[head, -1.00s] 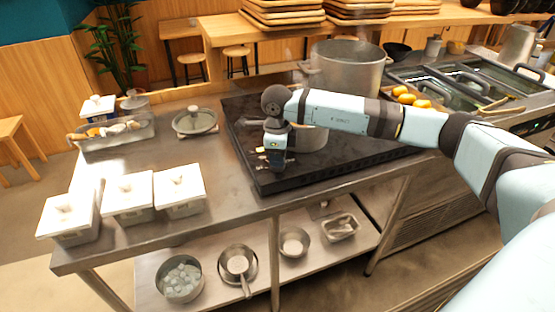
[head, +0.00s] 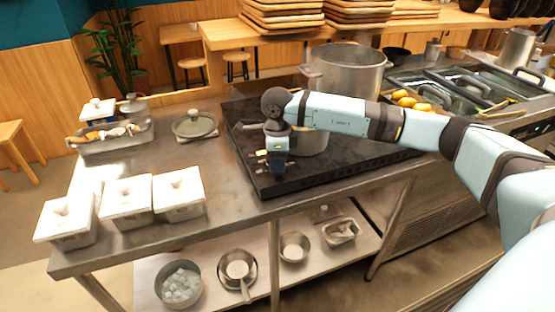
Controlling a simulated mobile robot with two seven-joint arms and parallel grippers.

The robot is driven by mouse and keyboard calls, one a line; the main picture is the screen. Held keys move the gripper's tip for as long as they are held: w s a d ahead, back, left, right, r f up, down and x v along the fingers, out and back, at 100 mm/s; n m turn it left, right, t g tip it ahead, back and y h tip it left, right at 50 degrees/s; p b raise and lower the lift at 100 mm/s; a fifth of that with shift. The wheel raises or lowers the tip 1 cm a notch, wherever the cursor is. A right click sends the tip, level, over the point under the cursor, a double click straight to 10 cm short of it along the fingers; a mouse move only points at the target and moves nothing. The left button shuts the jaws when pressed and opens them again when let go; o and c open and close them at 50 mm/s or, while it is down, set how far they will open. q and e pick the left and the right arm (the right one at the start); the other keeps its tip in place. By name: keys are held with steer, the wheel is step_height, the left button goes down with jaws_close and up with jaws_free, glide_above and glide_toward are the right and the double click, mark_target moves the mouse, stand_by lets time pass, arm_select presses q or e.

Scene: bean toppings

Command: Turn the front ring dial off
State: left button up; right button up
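The black stove (head: 330,170) sits on the steel counter. Its ring dials are too small to make out. My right gripper (head: 275,172) points down at the stove's front left part, close to its front edge. Its fingertips are dark against the black stove, so I cannot tell how wide they are or whether they touch anything. A steel saucepan (head: 312,144) stands on the stove behind my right arm, partly hidden by it. A large steel pot (head: 346,75) stands at the back of the stove. My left gripper is not in view.
Three white-lidded containers (head: 126,196) stand on the counter at left. A lidded pan (head: 195,125) and a tray of food (head: 112,136) are behind them. Pans and bowls rest on the lower shelf (head: 210,270). Counter between containers and stove is clear.

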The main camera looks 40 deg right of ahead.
step_height(320, 180, up, 14)
stand_by(0.7)
steer(key=shift+f, duration=0.15)
